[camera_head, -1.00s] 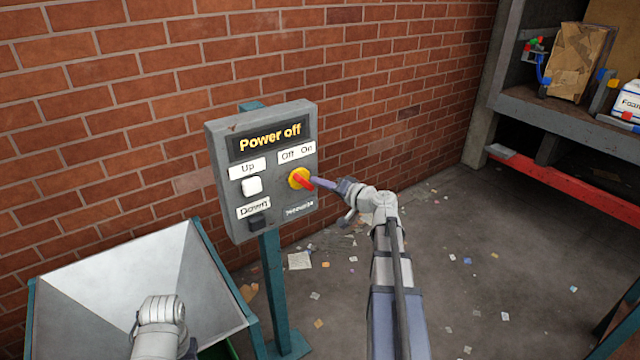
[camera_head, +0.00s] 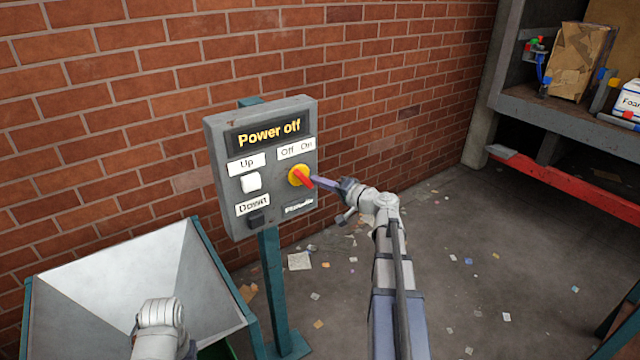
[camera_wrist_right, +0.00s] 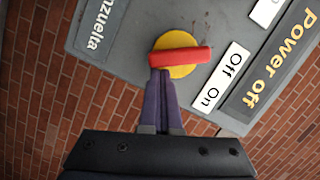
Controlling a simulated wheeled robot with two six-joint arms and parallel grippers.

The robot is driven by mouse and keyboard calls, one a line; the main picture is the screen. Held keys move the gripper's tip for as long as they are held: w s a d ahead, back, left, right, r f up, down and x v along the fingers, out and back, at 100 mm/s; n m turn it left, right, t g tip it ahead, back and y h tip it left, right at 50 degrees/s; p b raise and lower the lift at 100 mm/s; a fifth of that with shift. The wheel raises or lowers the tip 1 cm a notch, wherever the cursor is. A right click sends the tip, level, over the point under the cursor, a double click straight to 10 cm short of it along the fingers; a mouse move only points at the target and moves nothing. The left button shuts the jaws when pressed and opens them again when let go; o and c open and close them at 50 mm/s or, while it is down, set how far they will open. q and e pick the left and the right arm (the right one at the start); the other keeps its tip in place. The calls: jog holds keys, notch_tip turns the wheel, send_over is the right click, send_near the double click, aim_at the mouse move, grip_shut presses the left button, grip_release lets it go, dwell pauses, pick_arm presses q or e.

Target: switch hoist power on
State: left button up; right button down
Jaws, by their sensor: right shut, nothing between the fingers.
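The grey control box (camera_head: 228,195) stands on a post and its display (camera_head: 268,133) reads "Power off". Its rotary switch, a red handle on a yellow disc (camera_head: 299,175), sits below the "Off" and "On" label (camera_head: 296,148). It also shows in the right wrist view (camera_wrist_right: 180,56). My right gripper (camera_head: 316,180) is shut and empty, its fingertips at the red handle, touching or very close.
A white "Up" button (camera_head: 250,183) and a dark "Down" button (camera_head: 256,219) are left of the switch. A metal hopper (camera_head: 110,285) stands at the lower left. A brick wall is behind. A shelf (camera_head: 560,115) with boxes is at the right. Paper scraps litter the floor.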

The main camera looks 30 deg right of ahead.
aim_at(300, 185)
jog(key=shift+a+f+m+t+y+b, duration=0.2)
jog(key=shift+f+m+b, duration=0.2)
jog(key=shift+m+b, duration=0.55)
jog(key=shift+a+f+m+t+y+b, duration=0.1)
jog(key=shift+f+m+t+y+b, duration=0.2)
jog(key=shift+m+b, duration=0.6)
jog(key=shift+a+f+m+b, duration=0.1)
jog(key=shift+f+m+b, duration=0.1)
jog(key=shift+m, duration=0.4)
jog(key=shift+a+f+m+b, duration=0.1)
jog(key=shift+m+b, duration=0.05)
jog(key=shift+m, duration=0.4)
jog(key=shift+a+f+m+t+b, duration=0.25)
jog(key=shift+m+b, duration=0.25)
jog(key=shift+m, duration=0.3)
jog(key=shift+a+m+t+b, duration=0.15)
jog(key=shift+m+t+b, duration=0.3)
jog(key=shift+m, duration=0.35)
jog(key=shift+s+a+f+m+h+b, duration=0.15)
jog(key=shift+m+b, duration=0.15)
jog(key=shift+m, duration=0.35)
jog(key=shift+w+a+r+m+h+b, duration=0.15)
jog(key=shift+m+b, duration=0.1)
jog(key=shift+m, duration=0.4)
jog(key=shift+s+a+f, duration=0.1)
jog(key=shift+a+f, duration=0.1)
